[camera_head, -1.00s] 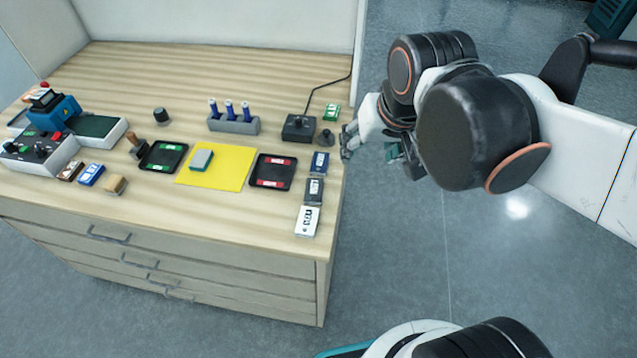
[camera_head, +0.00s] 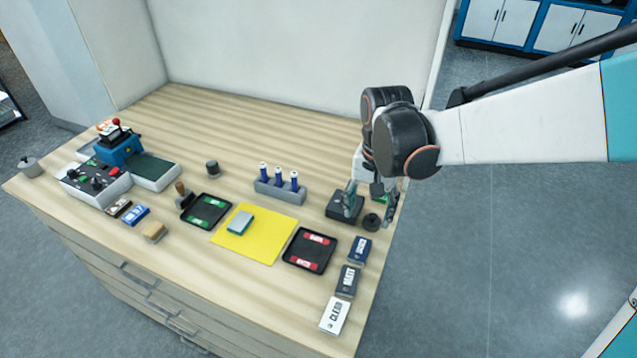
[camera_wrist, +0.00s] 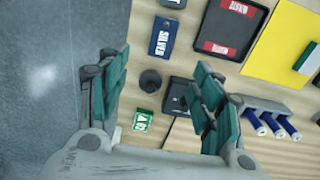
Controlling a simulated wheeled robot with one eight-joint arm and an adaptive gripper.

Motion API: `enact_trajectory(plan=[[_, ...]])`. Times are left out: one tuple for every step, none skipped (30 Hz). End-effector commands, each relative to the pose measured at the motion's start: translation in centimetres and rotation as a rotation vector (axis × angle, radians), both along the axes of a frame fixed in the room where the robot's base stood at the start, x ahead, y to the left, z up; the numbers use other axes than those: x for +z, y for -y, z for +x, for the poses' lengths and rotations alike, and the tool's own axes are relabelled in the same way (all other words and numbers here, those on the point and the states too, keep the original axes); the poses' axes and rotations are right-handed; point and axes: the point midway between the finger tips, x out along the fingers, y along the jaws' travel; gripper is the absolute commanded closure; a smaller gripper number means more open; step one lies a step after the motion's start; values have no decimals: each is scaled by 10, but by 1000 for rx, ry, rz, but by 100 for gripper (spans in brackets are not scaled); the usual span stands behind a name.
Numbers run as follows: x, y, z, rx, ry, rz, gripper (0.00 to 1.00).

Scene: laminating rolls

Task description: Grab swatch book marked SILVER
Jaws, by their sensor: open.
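The dark blue swatch book (camera_head: 360,249) lies flat near the right edge of the wooden counter. Its SILVER label is readable in the wrist view, where the book (camera_wrist: 161,38) shows at the top, beyond the fingertips. My gripper (camera_head: 369,208) is open above the counter's right edge, farther back than the book. In the wrist view, the spread teal fingers of my gripper (camera_wrist: 161,68) have nothing between them. A grey book (camera_head: 348,281) and a white book marked CLEAR (camera_head: 335,315) lie in front of the SILVER one.
A black box (camera_head: 343,207), a round dark knob (camera_head: 372,221) and a green-white packet (camera_wrist: 143,121) lie under or near my gripper. A black tray with red labels (camera_head: 310,250) is left of the books. A blue-pen holder (camera_head: 280,191) and a yellow sheet (camera_head: 262,240) are farther left.

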Motion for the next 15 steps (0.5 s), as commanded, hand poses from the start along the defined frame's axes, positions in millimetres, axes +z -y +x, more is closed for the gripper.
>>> enact_trajectory(plan=[[-7,-1,1,0,-2,0,40],[-11,-1,1,0,-2,0,40],[-18,-1,1,0,-2,0,40],[-24,-1,1,0,-2,0,40],[-30,-1,1,0,-2,0,40],[-38,-1,1,0,-2,0,40],[-44,-1,1,0,-2,0,40],[-50,-1,1,0,-1,-1,40],[-57,-1,1,0,-1,-1,40],[-62,-1,0,0,-1,-1,40],[-67,-1,1,0,-1,-1,40],[-72,-1,1,0,-1,-1,40],[-75,-1,1,0,-1,-1,40],[-78,-1,0,0,-1,-1,40],[-81,-1,0,0,-1,-1,40]])
